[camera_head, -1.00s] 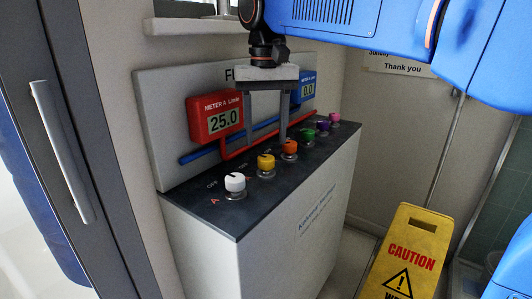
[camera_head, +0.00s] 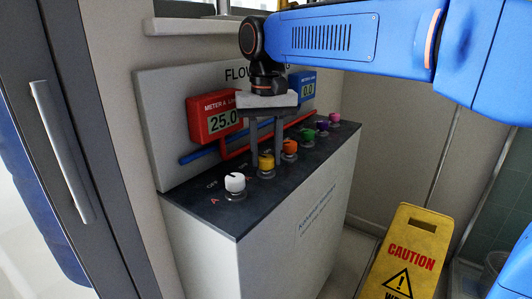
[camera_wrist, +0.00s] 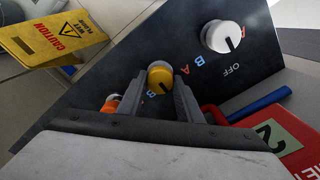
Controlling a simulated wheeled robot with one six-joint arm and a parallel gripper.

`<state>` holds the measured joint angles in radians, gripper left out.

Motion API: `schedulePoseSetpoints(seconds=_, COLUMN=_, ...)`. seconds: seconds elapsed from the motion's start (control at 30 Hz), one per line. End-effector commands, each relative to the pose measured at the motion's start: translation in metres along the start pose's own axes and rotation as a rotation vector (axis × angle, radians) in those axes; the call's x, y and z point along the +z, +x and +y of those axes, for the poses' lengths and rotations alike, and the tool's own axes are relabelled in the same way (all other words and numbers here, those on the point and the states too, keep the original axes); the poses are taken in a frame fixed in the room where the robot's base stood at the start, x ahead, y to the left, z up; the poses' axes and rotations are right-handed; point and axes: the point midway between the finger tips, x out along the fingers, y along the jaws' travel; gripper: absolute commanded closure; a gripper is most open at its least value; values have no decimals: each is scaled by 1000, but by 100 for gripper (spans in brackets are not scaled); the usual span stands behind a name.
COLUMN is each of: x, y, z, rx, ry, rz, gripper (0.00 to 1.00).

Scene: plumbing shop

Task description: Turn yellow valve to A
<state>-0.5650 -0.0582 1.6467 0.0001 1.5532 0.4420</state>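The yellow valve (camera_head: 266,164) is a round knob on the dark panel, second from the near end, just past the white knob. My gripper (camera_head: 266,160) points down over it, one finger on each side. In the wrist view the yellow valve (camera_wrist: 159,76) sits between the fingertips, with narrow gaps showing; my gripper (camera_wrist: 160,82) is open. Contact cannot be told. The knob's black mark points toward the meter side, between a red A (camera_wrist: 185,70) and a blue B (camera_wrist: 150,92). A finger hides part of the panel there.
The white knob (camera_head: 235,185) is nearest; the orange knob (camera_head: 289,150) stands close past my right finger, with green, purple and pink beyond. Red meter A (camera_head: 214,119) reads 25.0, blue meter B (camera_head: 308,88) 0.0. A yellow caution sign (camera_head: 405,255) stands on the floor.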

Motion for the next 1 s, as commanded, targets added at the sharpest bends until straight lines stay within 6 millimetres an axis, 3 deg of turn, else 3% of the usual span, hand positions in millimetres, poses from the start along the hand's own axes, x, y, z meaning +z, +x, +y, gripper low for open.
schedulePoseSetpoints(seconds=0.47, x=0, y=0, z=0, rx=0, ry=-119, rz=0, gripper=90)
schedulePoseSetpoints(seconds=1.0, x=0, y=0, z=0, rx=0, ry=-601, rz=1, gripper=90)
